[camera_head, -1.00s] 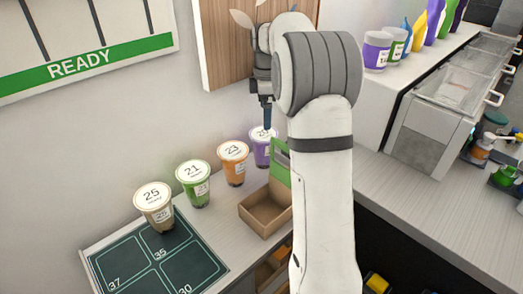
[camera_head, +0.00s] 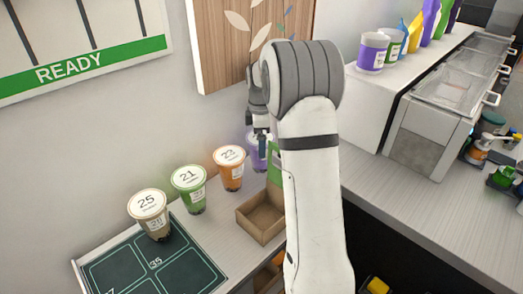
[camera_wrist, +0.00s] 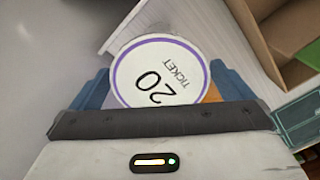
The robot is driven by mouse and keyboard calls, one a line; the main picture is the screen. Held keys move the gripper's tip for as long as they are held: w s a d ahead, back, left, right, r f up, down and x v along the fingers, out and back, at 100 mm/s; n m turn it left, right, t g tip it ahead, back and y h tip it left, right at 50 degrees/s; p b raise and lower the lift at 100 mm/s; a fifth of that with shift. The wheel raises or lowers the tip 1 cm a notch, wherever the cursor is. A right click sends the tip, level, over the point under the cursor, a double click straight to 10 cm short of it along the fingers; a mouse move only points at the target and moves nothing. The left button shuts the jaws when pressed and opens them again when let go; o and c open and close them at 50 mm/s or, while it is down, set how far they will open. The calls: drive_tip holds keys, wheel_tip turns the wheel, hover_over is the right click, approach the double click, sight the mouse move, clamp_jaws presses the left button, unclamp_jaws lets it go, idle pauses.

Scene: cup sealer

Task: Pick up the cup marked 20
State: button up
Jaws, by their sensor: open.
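The cup marked 20 (camera_wrist: 158,75) shows its white lid with a purple rim in the wrist view, lying between the two blue fingers of my gripper (camera_wrist: 155,88). The fingers stand apart on either side of the lid; I cannot tell whether they touch it. In the head view the same purple cup (camera_head: 259,158) stands at the far end of the cup row, partly hidden by my gripper (camera_head: 262,146) and arm. My gripper points down over it.
Cups marked 23 (camera_head: 230,168), 21 (camera_head: 189,188) and 25 (camera_head: 150,214) stand in a row along the wall. An open cardboard carrier (camera_head: 262,218) sits close on the right. A dark numbered tray (camera_head: 78,264) lies at the front left. A wooden panel (camera_head: 228,50) hangs behind.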

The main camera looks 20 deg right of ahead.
drive_tip(key=shift+c, duration=0.2)
drive_tip(key=shift+r, duration=0.1)
drive_tip(key=c, duration=1.6)
